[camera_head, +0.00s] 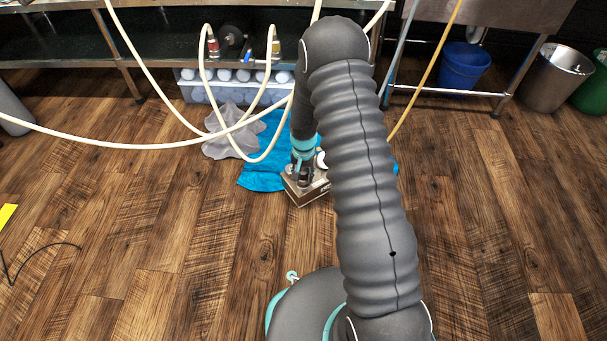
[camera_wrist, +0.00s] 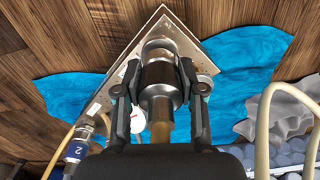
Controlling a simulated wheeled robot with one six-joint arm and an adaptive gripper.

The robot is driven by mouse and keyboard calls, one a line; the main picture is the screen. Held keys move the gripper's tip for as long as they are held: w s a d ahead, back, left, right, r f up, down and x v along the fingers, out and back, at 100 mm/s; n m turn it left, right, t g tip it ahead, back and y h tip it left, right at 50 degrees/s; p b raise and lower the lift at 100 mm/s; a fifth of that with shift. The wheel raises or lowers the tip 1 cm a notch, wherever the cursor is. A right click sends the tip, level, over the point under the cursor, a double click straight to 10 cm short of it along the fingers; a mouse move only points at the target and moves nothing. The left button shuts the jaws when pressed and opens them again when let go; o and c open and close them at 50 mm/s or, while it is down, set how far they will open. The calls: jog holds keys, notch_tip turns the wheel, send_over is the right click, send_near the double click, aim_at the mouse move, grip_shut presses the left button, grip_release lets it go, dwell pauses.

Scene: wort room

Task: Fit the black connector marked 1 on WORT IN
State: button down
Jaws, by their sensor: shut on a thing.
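The metal plate unit (camera_head: 300,194) stands on a blue cloth (camera_head: 256,160), with its corner toward the top of the wrist view (camera_wrist: 143,40). My gripper (camera_wrist: 162,78), seen in the head view (camera_head: 304,165) just above this unit, is shut on a dark, shiny connector (camera_wrist: 160,88) with a brownish hose (camera_wrist: 161,125) behind it. The connector's front points at a round port fitting (camera_wrist: 159,47) on the unit; whether they touch or are joined I cannot tell. No number shows on the held connector, and WORT IN cannot be read.
A connector marked 2 (camera_wrist: 77,148) is on a hose at lower left. A white round gauge-like part (camera_wrist: 138,120) sits beside my left finger. Pale hoses (camera_head: 150,146) cross the space left of my arm. A grey cloth (camera_head: 233,130) lies nearby. Open floor is left and right.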

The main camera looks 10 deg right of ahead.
jog(key=shift+f+b, duration=0.35)
jog(key=shift+f, duration=0.15)
jog(key=c, duration=0.6)
grip_release()
notch_tip(320, 180, up, 12)
